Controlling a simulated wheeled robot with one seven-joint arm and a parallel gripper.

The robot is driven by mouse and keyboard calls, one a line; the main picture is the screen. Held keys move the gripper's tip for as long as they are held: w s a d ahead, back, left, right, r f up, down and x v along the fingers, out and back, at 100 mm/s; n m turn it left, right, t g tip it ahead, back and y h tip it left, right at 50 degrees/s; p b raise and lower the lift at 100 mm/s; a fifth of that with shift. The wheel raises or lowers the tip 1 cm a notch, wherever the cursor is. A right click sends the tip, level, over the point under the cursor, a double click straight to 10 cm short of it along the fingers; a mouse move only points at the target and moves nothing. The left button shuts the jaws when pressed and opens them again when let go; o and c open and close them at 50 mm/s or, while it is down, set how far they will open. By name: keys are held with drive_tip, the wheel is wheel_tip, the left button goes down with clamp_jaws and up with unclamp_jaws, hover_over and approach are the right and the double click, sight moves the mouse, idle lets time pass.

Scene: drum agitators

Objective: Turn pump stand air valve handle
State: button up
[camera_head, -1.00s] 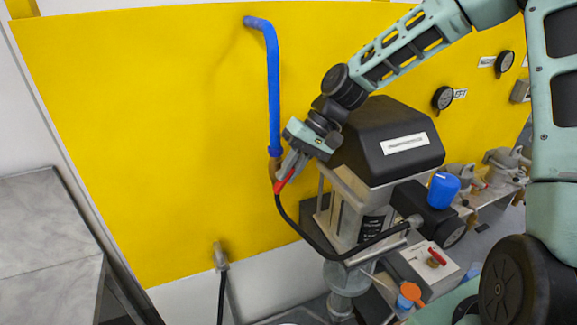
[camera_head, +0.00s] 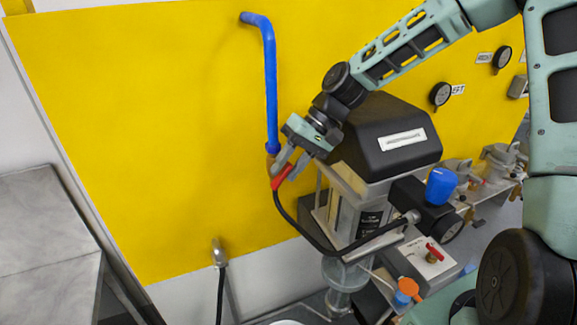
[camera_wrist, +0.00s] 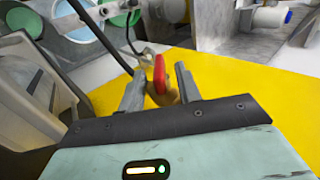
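The red valve handle (camera_head: 282,178) sits on the fitting at the lower end of the blue pipe on the yellow wall. In the wrist view, the red handle (camera_wrist: 159,73) stands between my two fingers, with a visible gap on each side. My gripper (camera_head: 289,166) is open around the handle, and in the wrist view my gripper (camera_wrist: 160,78) shows its fingertips apart. The brass valve body is partly hidden behind my fingers in the head view.
The blue pipe (camera_head: 271,90) rises above the valve. A black hose (camera_head: 312,238) runs from the valve to the pump stand (camera_head: 347,205) with its black cover (camera_head: 385,138), close on the right. The yellow wall (camera_head: 140,130) is bare to the left.

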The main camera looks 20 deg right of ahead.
sight(288, 162)
wheel_tip(288, 162, up, 10)
drive_tip(key=b, duration=0.3)
drive_tip(key=shift+b, duration=0.4)
